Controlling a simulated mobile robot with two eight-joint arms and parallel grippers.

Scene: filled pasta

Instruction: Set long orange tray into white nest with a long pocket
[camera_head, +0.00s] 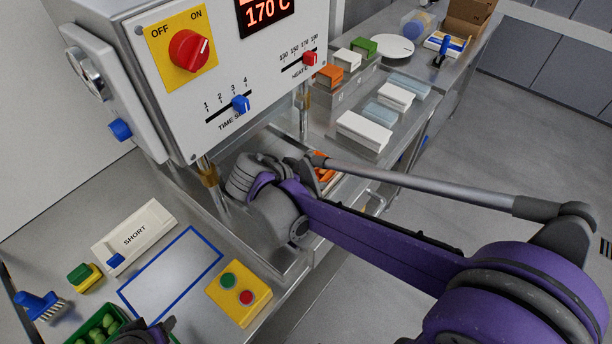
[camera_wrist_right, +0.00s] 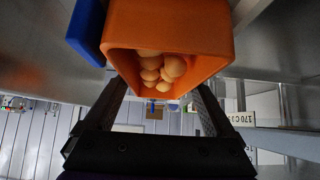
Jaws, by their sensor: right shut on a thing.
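The long orange tray (camera_wrist_right: 170,32) fills the upper middle of the right wrist view, with several round pale-orange pieces (camera_wrist_right: 160,72) inside. The right gripper's two fingers (camera_wrist_right: 155,100) reach up to the tray and are shut on it. In the head view an orange part (camera_head: 325,170) shows just beyond my right wrist; the wrist hides the rest and the right fingers. I cannot tell which white block is the nest; a long white block (camera_head: 363,132) lies on the back counter. A dark part of my left gripper (camera_head: 150,332) shows at the bottom left; its fingers are unclear.
A control panel (camera_head: 215,70) reading 170 C stands close to my right wrist. A white block marked SHORT (camera_head: 135,236), a yellow button box (camera_head: 238,294), a blue-framed area (camera_head: 172,272) and a green crate (camera_head: 98,326) are on the near counter. Small coloured boxes (camera_head: 330,76) line the back counter.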

